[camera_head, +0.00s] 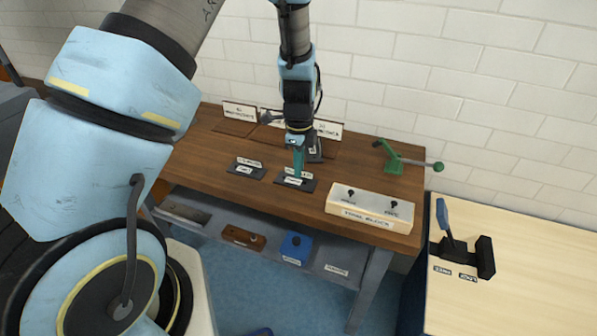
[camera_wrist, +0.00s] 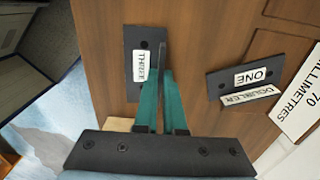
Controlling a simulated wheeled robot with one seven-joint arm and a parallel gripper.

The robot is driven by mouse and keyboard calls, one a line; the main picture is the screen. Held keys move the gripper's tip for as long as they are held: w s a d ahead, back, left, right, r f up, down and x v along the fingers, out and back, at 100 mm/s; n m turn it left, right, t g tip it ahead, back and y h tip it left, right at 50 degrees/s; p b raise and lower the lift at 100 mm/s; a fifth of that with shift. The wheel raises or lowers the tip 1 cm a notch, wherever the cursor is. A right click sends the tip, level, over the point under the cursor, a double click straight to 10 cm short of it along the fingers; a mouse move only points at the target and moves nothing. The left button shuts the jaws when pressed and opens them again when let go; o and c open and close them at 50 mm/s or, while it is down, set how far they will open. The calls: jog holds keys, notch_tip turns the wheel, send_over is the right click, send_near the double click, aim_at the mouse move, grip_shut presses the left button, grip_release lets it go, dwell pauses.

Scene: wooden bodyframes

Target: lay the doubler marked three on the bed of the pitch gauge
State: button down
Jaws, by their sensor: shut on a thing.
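The doubler marked three (camera_wrist: 132,92) is a flat dark plate with a white THREE label, seen in the wrist view just beyond my fingers. It appears to be the dark plate (camera_head: 307,186) under my gripper in the head view, lying on the wooden bench. In the head view my gripper (camera_head: 297,174) points down at the bench. I cannot pick out the pitch gauge for certain.
A doubler marked one (camera_wrist: 228,80) lies to the right in the wrist view, near a placard (camera_wrist: 302,100) reading 70 millimetres. Another dark plate (camera_head: 240,172) lies left of my gripper. A white block (camera_head: 372,211) and green clamp (camera_head: 393,163) stand at the right.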

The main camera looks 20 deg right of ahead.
notch_tip(320, 180, up, 15)
jog(key=p, duration=0.2)
dwell(0.7)
jog(key=shift+r, duration=0.1)
